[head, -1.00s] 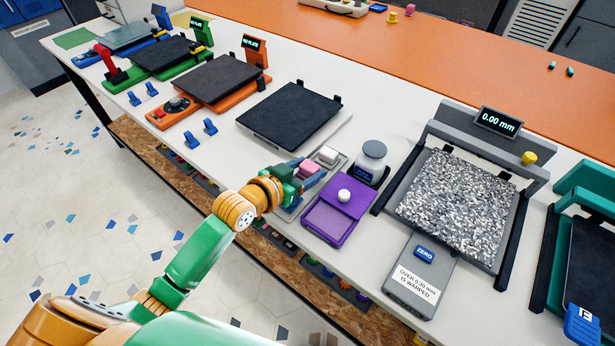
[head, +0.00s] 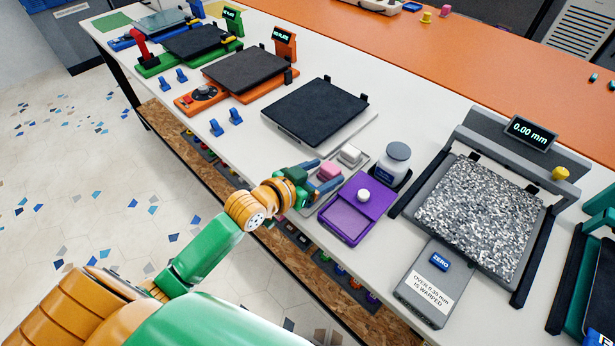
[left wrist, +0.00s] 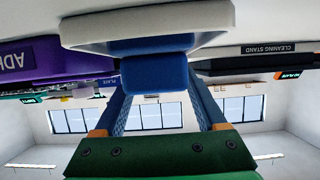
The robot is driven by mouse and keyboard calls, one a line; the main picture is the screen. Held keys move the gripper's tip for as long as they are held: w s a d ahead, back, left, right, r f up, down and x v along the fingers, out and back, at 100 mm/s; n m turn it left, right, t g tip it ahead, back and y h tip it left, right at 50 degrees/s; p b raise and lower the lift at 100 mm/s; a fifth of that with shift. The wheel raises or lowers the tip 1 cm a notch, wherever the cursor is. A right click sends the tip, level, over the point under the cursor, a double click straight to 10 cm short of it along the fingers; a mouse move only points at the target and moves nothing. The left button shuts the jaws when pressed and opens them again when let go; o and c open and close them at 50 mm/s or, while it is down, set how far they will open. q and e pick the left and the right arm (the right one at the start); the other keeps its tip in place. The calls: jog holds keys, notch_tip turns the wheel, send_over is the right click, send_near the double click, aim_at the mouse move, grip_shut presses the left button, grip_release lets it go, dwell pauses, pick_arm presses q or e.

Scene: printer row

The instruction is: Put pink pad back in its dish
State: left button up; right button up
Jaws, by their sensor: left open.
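The pink pad (head: 329,171) shows between the blue fingers of my left gripper (head: 324,177) in the head view. My left gripper is open around it. A pale grey dish or tray (head: 363,162) lies under and beyond the pad, with a white block (head: 350,154) at its far end. I cannot tell whether the pad touches the tray. In the left wrist view, a blue block (left wrist: 155,75) sits between the fingertips under a pale tray-like shape (left wrist: 150,24); no pink shows there. My right gripper is not in view.
A purple holder (head: 340,225) with a white knob stands close right of the gripper. A black plate on a stand (head: 318,110) is at the back left. The table's front edge runs below my arm.

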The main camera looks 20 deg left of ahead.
pick_arm(q)
jog(key=v, duration=1)
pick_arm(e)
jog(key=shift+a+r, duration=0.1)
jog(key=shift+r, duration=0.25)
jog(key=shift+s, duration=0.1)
